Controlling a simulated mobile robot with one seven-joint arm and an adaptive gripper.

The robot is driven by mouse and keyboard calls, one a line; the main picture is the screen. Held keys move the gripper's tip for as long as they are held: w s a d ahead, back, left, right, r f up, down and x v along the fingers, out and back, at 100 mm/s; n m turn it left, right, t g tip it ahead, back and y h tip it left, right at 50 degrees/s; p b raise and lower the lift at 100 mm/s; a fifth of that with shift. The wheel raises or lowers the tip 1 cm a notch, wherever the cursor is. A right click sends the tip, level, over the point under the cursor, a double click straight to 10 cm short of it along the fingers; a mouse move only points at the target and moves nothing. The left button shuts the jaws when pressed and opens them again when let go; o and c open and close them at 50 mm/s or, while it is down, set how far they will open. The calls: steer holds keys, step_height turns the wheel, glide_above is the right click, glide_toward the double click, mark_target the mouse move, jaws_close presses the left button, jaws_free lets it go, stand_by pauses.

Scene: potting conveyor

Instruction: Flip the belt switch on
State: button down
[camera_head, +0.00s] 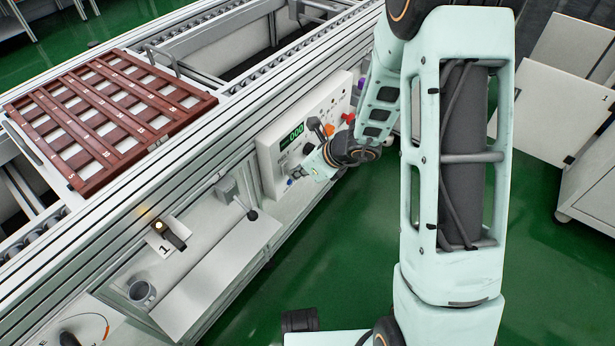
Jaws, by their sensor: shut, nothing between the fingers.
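A white control panel (268,160) with a green number display (292,136) and several knobs and buttons stands upright on the side of the conveyor. My gripper (296,175) is in front of the panel's lower part, close to its face. It is shut and empty. I cannot tell whether its tips touch the panel. My wrist and gripper cover part of the panel. Which control is the belt switch cannot be told, and its position does not show clearly.
A lever with a black ball (252,215) sticks out left of the panel. A lit lamp box (160,226) by a card marked 1 and a grey cup (142,292) are on the ledge. A red-brown slatted tray (61,175) is on the conveyor.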

steer(key=shift+w+a, duration=0.2)
steer(key=shift+f, duration=0.1)
